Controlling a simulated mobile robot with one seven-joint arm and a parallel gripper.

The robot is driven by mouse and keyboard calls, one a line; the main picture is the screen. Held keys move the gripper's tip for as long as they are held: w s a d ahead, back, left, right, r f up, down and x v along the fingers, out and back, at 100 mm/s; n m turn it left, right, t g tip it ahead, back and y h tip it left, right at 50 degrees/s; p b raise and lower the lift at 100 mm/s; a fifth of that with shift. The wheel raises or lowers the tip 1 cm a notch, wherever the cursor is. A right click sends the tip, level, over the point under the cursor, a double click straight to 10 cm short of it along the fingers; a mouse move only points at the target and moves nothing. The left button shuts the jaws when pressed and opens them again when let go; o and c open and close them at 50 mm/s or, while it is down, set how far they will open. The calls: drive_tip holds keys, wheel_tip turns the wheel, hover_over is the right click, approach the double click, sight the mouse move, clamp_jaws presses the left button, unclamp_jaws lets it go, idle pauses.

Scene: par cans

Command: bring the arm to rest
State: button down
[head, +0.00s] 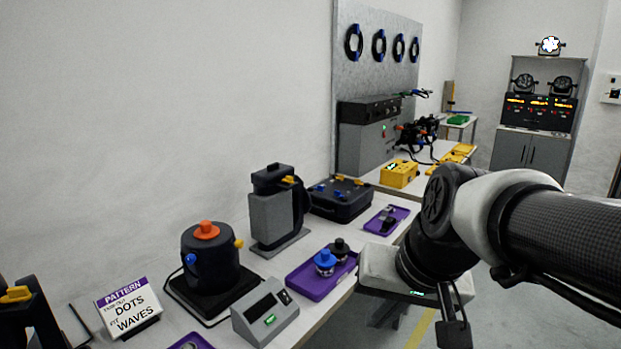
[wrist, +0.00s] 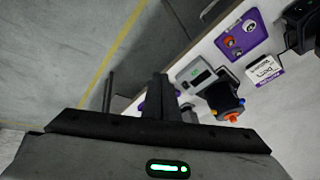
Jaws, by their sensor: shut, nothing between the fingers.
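My gripper (head: 453,332) hangs fingers down at the front of the bench, right of the purple tray, at the end of my arm. In the wrist view its fingers (wrist: 158,92) are together with nothing between them. It appears to be beyond the bench's front edge, over the floor, and I see it touching nothing. My arm reaches in from the right side of the head view.
The white bench (head: 345,233) carries a purple tray (head: 316,284) with blue and black knobs, a grey meter box (head: 265,312), a dark round can (head: 210,260) and a pattern sign (head: 129,308). A yellow box (head: 399,174) stands farther back. Floor is open at right.

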drive_tip(key=s+d+n+t+h, duration=0.1)
drive_tip(key=s+d+n+h, duration=0.1)
drive_tip(key=s+d, duration=0.35)
wheel_tip(320, 180, up, 17)
drive_tip(key=s+a+p, duration=0.1)
drive_tip(key=p, duration=1.6)
drive_tip(key=shift+a, duration=0.35)
